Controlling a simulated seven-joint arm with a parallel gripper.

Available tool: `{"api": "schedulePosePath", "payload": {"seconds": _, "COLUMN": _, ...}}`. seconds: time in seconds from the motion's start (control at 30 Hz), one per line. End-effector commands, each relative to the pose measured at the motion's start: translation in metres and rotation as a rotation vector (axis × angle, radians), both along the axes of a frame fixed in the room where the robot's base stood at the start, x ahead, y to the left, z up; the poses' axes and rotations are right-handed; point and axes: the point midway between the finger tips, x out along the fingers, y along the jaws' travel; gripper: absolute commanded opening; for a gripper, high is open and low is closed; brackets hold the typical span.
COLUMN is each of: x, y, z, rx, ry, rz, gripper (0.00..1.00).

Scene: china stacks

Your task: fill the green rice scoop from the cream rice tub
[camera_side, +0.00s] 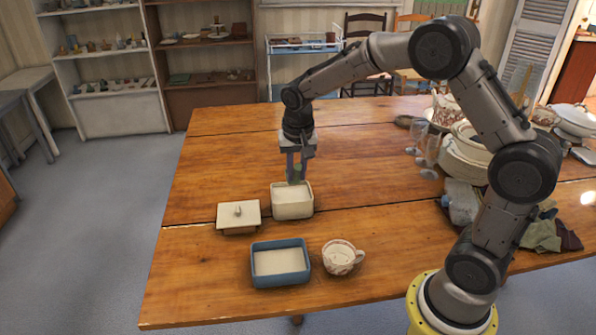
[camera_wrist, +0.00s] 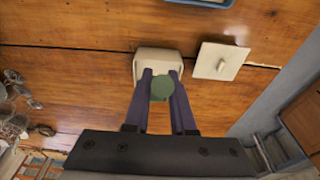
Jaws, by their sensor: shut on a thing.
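The cream rice tub (camera_side: 292,208) stands on the wooden table, with pale contents showing inside its rim. The green rice scoop (camera_side: 294,177) is between the fingers of my gripper (camera_side: 297,172), at the tub's far side. In the wrist view the green scoop (camera_wrist: 161,89) shows as a round shape between the two fingertips of my gripper (camera_wrist: 161,84), which are shut on it. It overlaps the near part of the tub (camera_wrist: 158,62) there. I cannot see inside the scoop, nor tell whether it touches the contents.
A cream lid with a knob (camera_side: 238,215) lies left of the tub. A blue tray with pale contents (camera_side: 281,265) and a patterned cup (camera_side: 341,257) stand in front. Glasses (camera_side: 428,155), stacked dishes (camera_side: 465,155) and cloths (camera_side: 545,235) crowd the right.

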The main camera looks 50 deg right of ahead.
Motion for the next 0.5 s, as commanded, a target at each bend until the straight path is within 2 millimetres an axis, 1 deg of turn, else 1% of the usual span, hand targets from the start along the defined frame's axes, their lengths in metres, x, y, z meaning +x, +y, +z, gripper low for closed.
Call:
{"api": "schedulePosePath", "payload": {"seconds": 0.17, "x": 0.005, "y": -0.005, "z": -0.007, "rx": 0.029, "ry": 0.031, "rz": -0.004, "gripper": 0.00}}
{"api": "schedulePosePath", "payload": {"seconds": 0.5, "x": 0.018, "y": -0.019, "z": -0.031, "rx": 0.138, "ry": 0.141, "rz": -0.004, "gripper": 0.00}}
